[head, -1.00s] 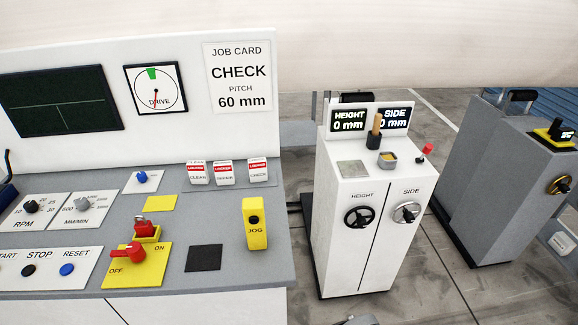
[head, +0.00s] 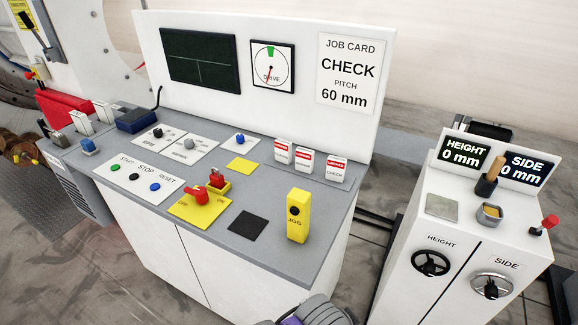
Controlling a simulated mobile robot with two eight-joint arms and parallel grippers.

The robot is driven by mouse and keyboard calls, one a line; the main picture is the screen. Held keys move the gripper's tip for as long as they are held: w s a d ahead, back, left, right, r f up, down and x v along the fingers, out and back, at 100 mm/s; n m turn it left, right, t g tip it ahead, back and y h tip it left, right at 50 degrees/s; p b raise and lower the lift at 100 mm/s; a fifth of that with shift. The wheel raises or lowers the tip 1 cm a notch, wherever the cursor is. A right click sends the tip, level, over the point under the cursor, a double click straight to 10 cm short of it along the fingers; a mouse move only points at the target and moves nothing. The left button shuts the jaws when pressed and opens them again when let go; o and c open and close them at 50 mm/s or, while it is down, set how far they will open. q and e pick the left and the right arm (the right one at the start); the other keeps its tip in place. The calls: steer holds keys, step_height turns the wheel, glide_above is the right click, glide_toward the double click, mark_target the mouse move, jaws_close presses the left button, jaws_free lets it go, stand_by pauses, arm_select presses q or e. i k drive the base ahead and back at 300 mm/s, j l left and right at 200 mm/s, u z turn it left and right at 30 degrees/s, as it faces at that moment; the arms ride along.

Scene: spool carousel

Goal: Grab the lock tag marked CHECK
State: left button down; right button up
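The lock tag marked CHECK (head: 336,171) is white with a red band. It stands at the right end of a row of three similar tags at the back of the grey console top (head: 325,225). The tag left of it (head: 304,161) has a small label that is hard to read, seemingly REPAIR, and the leftmost tag (head: 282,151) seems to read CLEAN. The job card (head: 348,72) behind them reads CHECK, pitch 60 mm.
A yellow JOG box (head: 298,216) stands in front of the CHECK tag. A red switch (head: 197,196) on a yellow OFF/ON plate is further left. A white cabinet (head: 435,285) with handwheels stands right of the console, across a gap. A grey and purple part shows at the bottom edge.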

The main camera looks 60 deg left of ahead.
mark_target(336, 166)
steer(key=i+u, duration=0.1)
steer(key=u, duration=0.3)
steer(key=i+l+u, duration=0.1)
steer(key=u, duration=0.3)
steer(key=l+u, duration=0.15)
steer(key=u, duration=0.25)
steer(key=i+l+u, duration=0.1)
steer(key=u, duration=0.3)
steer(key=l, duration=0.1)
